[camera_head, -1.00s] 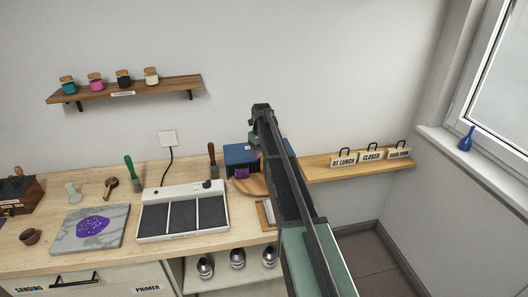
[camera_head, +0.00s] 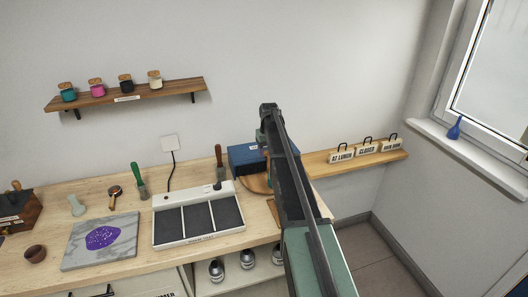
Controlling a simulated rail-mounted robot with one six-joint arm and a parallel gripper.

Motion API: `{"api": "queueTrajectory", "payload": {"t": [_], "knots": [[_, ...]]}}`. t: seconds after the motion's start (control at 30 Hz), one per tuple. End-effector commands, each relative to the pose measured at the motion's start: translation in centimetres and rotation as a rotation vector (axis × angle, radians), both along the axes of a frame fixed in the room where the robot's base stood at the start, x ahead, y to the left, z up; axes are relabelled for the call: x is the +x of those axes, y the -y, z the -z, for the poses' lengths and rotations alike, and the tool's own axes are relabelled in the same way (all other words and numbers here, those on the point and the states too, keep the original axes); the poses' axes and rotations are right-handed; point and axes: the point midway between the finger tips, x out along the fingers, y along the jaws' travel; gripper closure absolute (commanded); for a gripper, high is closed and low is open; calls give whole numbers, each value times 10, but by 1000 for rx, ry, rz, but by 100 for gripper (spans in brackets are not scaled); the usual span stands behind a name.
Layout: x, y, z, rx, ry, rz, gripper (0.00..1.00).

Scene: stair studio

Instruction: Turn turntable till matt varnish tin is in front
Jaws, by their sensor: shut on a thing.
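The turntable (camera_head: 253,184) is a round wooden disc on the right part of the bench, in front of a blue box (camera_head: 242,157). Only its left edge shows; my dark and green arm covers the rest. No tin can be made out on the visible edge, and I cannot tell which tin is the matt varnish. My gripper is hidden behind my own arm, so its jaws and what they touch do not show.
A panel with dark pads (camera_head: 198,218) lies left of the turntable, with a brown-handled tool (camera_head: 219,160) upright behind it. Several silver-grey tins stand on the shelf below (camera_head: 247,259). A ledge with signs (camera_head: 367,150) runs right. The floor at right is clear.

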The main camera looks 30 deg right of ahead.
Motion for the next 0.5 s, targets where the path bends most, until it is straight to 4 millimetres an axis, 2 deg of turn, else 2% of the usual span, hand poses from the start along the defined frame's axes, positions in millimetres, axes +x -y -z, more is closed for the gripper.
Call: {"api": "queueTrajectory", "payload": {"t": [0.5], "knots": [[-1,6,0,0,-1,27,83]]}}
